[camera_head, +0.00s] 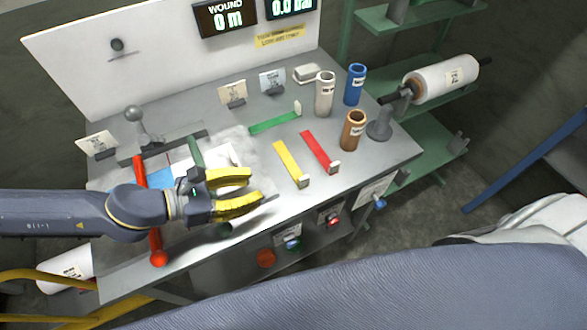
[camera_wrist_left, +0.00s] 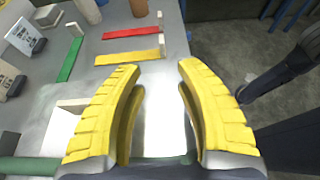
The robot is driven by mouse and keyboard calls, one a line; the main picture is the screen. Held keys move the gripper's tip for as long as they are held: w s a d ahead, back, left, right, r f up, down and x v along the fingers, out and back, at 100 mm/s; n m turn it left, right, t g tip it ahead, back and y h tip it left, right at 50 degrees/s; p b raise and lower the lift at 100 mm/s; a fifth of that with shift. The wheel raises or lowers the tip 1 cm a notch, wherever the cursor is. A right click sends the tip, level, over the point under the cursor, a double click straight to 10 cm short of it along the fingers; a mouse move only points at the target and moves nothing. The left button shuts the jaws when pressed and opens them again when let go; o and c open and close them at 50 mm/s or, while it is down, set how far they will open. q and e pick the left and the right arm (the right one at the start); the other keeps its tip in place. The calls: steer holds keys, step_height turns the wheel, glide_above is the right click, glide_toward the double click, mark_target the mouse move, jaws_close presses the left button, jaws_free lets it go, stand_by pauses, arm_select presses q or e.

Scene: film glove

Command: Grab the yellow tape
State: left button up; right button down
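The yellow tape (camera_head: 288,161) lies flat on the grey table as a short strip with a pale block at its near end. It also shows in the left wrist view (camera_wrist_left: 127,57), just beyond the fingertips. My left gripper (camera_head: 256,190) has yellow padded fingers and is open and empty, to the left of the tape and apart from it. In the left wrist view its fingers (camera_wrist_left: 158,68) have a clear gap between them. My right gripper is not in view.
A red strip (camera_head: 318,150) lies right of the yellow one, and a green strip (camera_head: 274,122) lies behind. Brown (camera_head: 353,132), white (camera_head: 324,96) and blue (camera_head: 355,86) cylinders stand at the back right. A red bar (camera_head: 148,205) lies under my left arm.

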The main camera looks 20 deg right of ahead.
mark_target(300, 179)
arm_select(q)
steer(key=x, duration=1)
steer(key=shift+w+d, duration=0.1)
steer(key=shift+s+x, duration=0.15)
steer(key=shift+x, duration=1.2)
steer(key=shift+s+x, duration=0.1)
steer(key=shift+x, duration=1.25)
steer(key=shift+o, duration=0.3)
jaws_close()
